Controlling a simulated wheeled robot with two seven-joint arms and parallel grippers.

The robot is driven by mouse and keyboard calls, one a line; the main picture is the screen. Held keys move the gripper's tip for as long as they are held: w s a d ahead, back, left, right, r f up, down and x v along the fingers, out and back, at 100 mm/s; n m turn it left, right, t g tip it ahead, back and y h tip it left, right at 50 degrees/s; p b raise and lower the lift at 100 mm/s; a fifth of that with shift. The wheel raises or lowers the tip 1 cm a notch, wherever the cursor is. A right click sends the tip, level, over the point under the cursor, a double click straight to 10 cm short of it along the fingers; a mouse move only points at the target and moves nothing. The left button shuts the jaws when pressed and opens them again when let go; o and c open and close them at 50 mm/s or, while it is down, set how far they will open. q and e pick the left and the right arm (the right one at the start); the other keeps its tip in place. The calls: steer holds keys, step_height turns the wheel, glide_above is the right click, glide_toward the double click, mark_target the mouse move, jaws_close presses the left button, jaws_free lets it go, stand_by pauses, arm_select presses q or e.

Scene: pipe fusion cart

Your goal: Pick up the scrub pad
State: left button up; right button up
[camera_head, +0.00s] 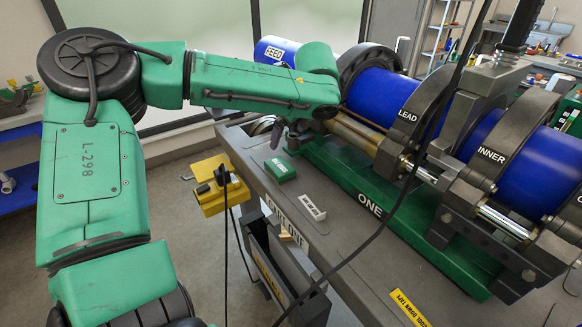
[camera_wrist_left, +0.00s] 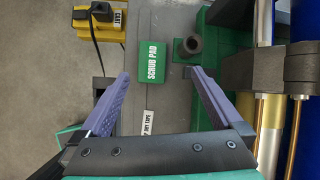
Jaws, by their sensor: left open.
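The scrub pad (camera_head: 280,169) is a small green block lying on the grey cart top near its left edge. In the left wrist view the scrub pad (camera_wrist_left: 152,63) shows its white lettering and lies ahead, between the lines of the two fingers. My left gripper (camera_head: 287,138) is above and just behind the pad in the head view. In the left wrist view this gripper (camera_wrist_left: 157,76) is open, its purple fingers apart with nothing between them. My right gripper is in neither view.
A white block (camera_head: 311,207) lies near the pad. The green machine base (camera_head: 350,190) with blue pipes (camera_head: 375,97) stands close to the right. A yellow box (camera_head: 220,184) hangs at the cart's left side. A black cable crosses the cart.

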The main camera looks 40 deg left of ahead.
arm_select(q)
steer(key=m, duration=0.2)
glide_toward(281, 166)
steer(key=shift+g+y, duration=0.4)
steer(key=x, duration=0.9)
steer(key=shift+w+d+f, duration=0.15)
steer(key=shift+w+f, duration=0.15)
steer(key=shift+f, duration=0.1)
steer(key=shift+r, duration=0.1)
steer(key=c, duration=1.3)
